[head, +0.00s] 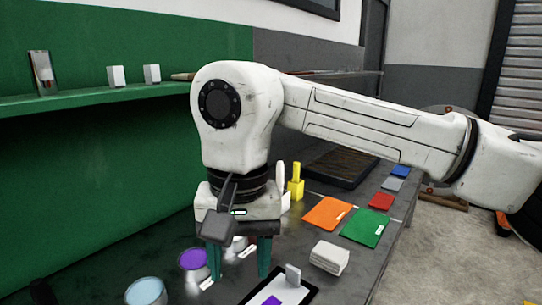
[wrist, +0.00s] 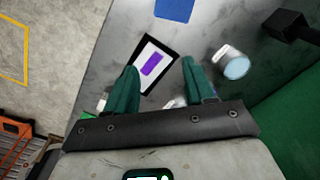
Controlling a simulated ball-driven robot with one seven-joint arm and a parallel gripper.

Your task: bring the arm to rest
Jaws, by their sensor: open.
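My white arm reaches in from the right in the head view and bends down over the workbench. My gripper (head: 238,262) points downward with its two green fingers apart and nothing between them. It also shows in the wrist view (wrist: 160,80), open above the bench top. A purple-topped cup (head: 192,260) stands just left of the fingers in the head view. A dark-framed tablet with a purple patch (head: 272,299) lies near the right finger; it also shows in the wrist view (wrist: 152,64). What lies directly behind the gripper is partly hidden.
A light-blue-topped cup (head: 146,291) stands front left. A folded white cloth (head: 329,257), an orange card (head: 327,213), a green card (head: 366,228) and a red card (head: 381,201) lie to the right. A yellow object (head: 296,183) stands behind my gripper. A green shelf (head: 90,101) runs along the wall.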

